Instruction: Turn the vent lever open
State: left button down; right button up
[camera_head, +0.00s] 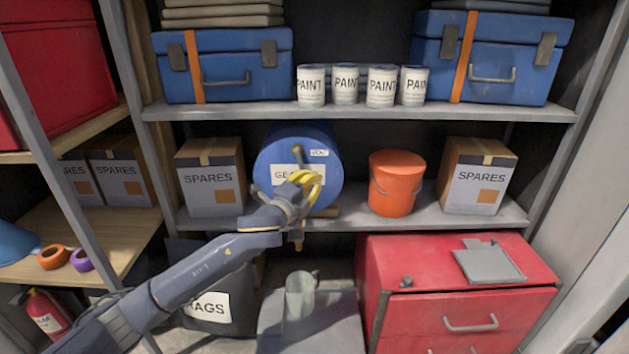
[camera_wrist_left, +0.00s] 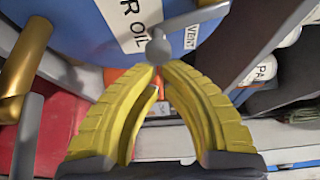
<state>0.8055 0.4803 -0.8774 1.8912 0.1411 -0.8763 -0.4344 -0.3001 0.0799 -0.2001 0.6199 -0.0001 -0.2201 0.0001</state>
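The blue drum (camera_head: 270,150) lies on the middle shelf with its round face forward, labelled gear oil. A small vent label (camera_head: 319,153) is near its top, with the vent lever (camera_head: 298,155) beside it. In the left wrist view the grey lever (camera_wrist_left: 190,20) runs from a round knob up to the right, next to the vent label (camera_wrist_left: 190,38). My left gripper (camera_head: 312,182) is in front of the drum face, below the lever. In the left wrist view its yellow fingertips (camera_wrist_left: 157,69) come together just below the knob; contact is unclear. My right gripper is not in view.
An orange bucket (camera_head: 396,183) and a spares box (camera_head: 478,177) stand right of the drum, another spares box (camera_head: 211,178) left. Paint cans (camera_head: 346,84) stand on the shelf above. A red cabinet (camera_head: 455,295) is below right. A brass pipe (camera_wrist_left: 27,60) shows in the wrist view.

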pick_arm(q)
jog(key=shift+d, duration=0.1)
jog(key=d, duration=0.4)
jog(key=v, duration=1)
jog(key=shift+s, duration=0.15)
jog(key=shift+a, duration=0.1)
jog(key=shift+f, duration=0.1)
